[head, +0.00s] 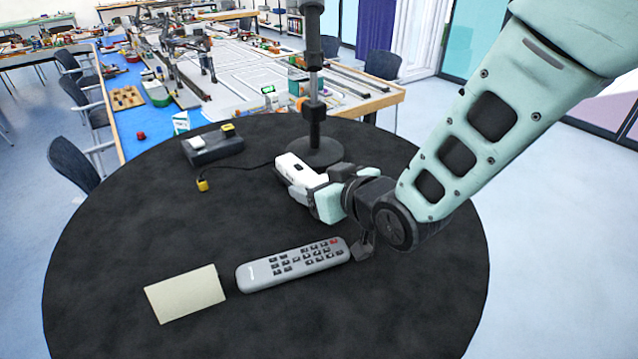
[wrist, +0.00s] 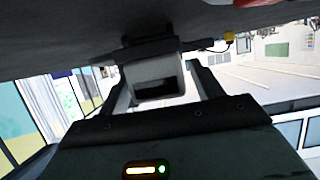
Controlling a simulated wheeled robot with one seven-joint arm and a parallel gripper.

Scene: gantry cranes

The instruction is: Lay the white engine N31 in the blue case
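The white engine (head: 300,169) sits on the round black table, its near end at my gripper (head: 322,188). In the wrist view the engine's pale end (wrist: 156,72) with a dark opening lies between the two fingers of my gripper (wrist: 158,80). A narrow gap shows between the engine and the right finger, so the gripper looks open around it; contact at the left finger is unclear. The lettering N31 is not readable. I cannot make out a blue case in either view.
A grey remote (head: 293,264) and a cream pad (head: 185,294) lie at the front of the table (head: 110,235). A black box (head: 213,146) with a yellow-ended cable stands behind left. A dark post (head: 315,110) rises behind the engine. A model-filled table (head: 250,70) stands beyond.

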